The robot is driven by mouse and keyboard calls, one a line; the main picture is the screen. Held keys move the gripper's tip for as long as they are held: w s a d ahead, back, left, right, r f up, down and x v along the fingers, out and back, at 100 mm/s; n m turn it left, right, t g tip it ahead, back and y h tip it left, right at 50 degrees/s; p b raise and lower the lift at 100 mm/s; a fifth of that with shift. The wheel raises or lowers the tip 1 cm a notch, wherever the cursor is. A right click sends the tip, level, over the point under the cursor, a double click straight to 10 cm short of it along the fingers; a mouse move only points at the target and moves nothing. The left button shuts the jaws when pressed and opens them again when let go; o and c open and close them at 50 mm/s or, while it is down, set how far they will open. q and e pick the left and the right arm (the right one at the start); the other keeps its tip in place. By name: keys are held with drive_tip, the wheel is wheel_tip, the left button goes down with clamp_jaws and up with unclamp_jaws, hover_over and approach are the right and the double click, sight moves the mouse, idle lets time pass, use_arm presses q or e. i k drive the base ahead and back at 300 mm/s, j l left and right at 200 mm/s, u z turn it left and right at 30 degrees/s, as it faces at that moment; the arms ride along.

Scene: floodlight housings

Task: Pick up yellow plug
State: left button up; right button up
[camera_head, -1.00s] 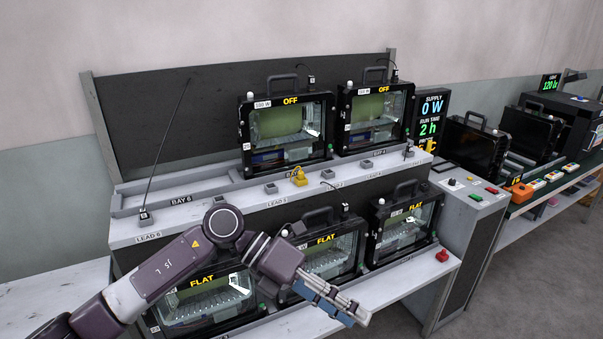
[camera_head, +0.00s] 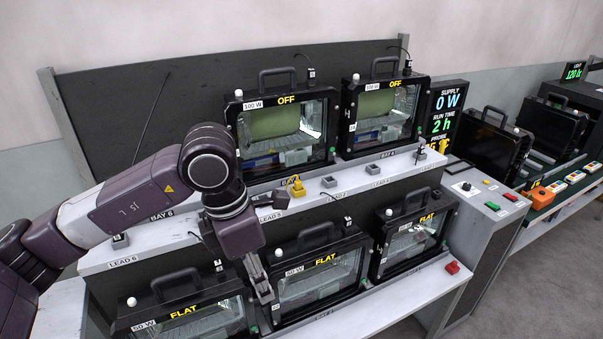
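The yellow plug (camera_head: 297,187) stands on the grey shelf ledge, in front of the left upper housing marked OFF. My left arm comes in from the left, and its gripper (camera_head: 263,290) points down in front of the lower row of housings. The gripper is below and a little left of the plug, apart from it. I see it nearly edge-on, so its finger opening does not show. Nothing shows held in it. My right gripper is not in view.
Two housings marked OFF (camera_head: 287,128) stand on the upper shelf. Lower housings marked FLAT (camera_head: 320,279) stand below. Small grey sockets (camera_head: 329,181) line the ledge near the plug. A red button (camera_head: 452,267) is at the lower right. A supply display (camera_head: 447,112) stands right.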

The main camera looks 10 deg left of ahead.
sight(296, 185)
drive_tip(key=i, duration=1.4)
